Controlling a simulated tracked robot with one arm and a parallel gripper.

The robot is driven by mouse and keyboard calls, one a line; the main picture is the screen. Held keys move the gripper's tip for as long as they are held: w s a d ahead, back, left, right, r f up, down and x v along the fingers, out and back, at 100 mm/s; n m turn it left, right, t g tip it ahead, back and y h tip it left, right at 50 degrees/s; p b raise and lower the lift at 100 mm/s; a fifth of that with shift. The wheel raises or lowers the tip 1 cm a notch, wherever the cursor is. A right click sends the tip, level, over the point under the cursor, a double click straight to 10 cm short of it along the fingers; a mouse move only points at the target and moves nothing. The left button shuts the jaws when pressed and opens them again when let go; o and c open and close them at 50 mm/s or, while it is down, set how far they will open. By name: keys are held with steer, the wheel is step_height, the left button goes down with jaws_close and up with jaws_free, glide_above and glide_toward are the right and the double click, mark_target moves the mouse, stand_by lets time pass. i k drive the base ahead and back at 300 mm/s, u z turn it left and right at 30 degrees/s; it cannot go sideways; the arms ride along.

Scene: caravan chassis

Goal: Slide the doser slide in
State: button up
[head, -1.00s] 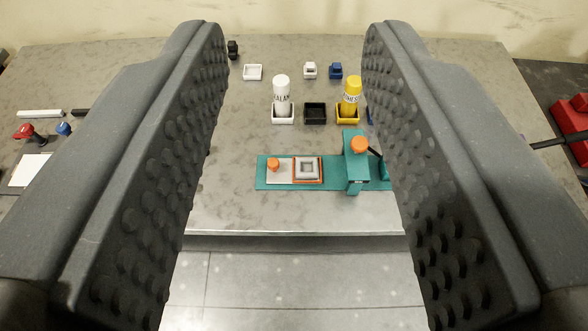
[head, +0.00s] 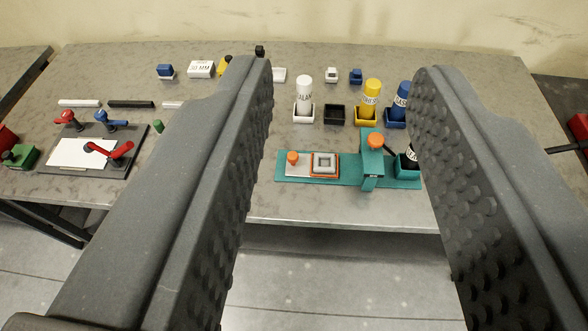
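The doser is a long teal base (head: 336,182) near the table's front edge, with a teal upright post (head: 372,170) topped by an orange knob (head: 375,139). Left of the post lies a light flat slide (head: 297,170) with a small orange knob (head: 292,157) on its left end. An orange-edged square frame with a grey square cup (head: 324,163) sits at its right, apart from the post. My gripper (head: 342,75) is open and empty. Its two dark studded fingers fill the foreground, and the doser shows between them, farther off.
Behind the doser stand white (head: 304,94), yellow (head: 371,96) and blue (head: 401,100) bottles in holders, with an empty black tray (head: 335,114). A dark board (head: 136,150) with red and blue clamps lies left.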

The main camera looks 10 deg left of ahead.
mark_target(299, 164)
steer(key=z, duration=0.55)
steer(key=k, duration=0.1)
steer(key=u, duration=0.9)
steer(key=i, duration=1)
steer(key=z, duration=0.35)
